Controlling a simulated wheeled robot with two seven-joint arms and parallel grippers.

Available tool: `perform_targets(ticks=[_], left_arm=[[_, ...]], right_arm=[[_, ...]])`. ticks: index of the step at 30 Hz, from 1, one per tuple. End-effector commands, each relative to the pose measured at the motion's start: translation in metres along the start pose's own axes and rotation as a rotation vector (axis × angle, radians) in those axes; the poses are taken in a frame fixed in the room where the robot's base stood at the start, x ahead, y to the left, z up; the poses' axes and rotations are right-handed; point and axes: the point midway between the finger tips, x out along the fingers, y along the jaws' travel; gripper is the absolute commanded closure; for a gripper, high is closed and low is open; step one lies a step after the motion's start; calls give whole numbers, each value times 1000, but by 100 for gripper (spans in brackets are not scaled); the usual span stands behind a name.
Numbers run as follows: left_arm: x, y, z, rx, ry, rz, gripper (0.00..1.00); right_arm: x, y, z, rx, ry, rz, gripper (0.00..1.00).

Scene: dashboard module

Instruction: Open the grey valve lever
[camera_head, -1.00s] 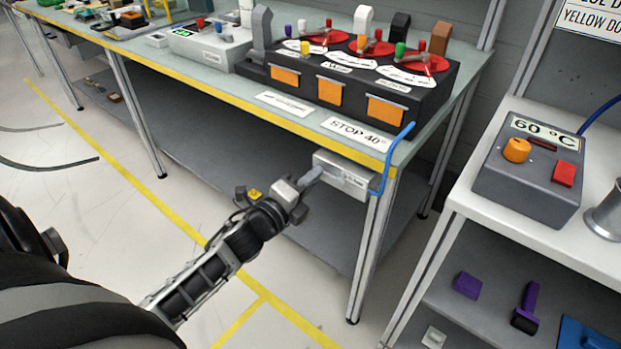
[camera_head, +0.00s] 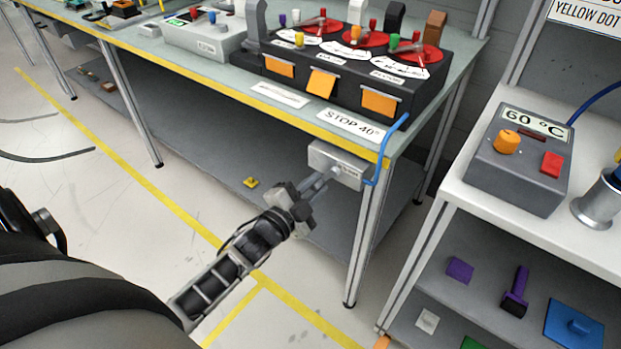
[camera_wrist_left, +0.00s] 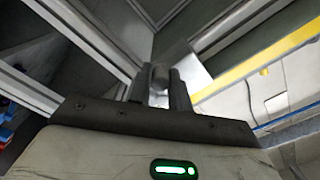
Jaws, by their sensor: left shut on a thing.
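The grey valve box (camera_head: 338,165) is mounted under the front right corner of the workbench, with a blue hose (camera_head: 380,165) at its right side. A short grey lever (camera_head: 318,187) sticks out from the box toward the lower left. My left gripper (camera_head: 308,200) is shut on the lever's outer end, and its fingers hide part of it. In the left wrist view the grey lever end (camera_wrist_left: 159,74) shows blurred between the two fingers. My right gripper is not in view.
The bench's metal leg (camera_head: 365,240) stands close to the right of the box. A black panel (camera_head: 350,90) with red dials sits on the bench above. A white shelf (camera_head: 480,195) with a 60 °C box (camera_head: 520,165) is at the right.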

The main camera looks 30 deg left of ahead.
Motion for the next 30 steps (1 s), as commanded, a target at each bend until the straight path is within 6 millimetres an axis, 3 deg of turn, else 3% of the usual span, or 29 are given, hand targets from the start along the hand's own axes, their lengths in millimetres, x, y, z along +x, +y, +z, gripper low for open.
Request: perform_targets(ticks=[15,30], left_arm=[[-1,21,-12,-450,-3,6,100],[-1,28,-19,-640,-2,6,100]], right_arm=[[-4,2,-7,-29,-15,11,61],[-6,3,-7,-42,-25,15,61]])
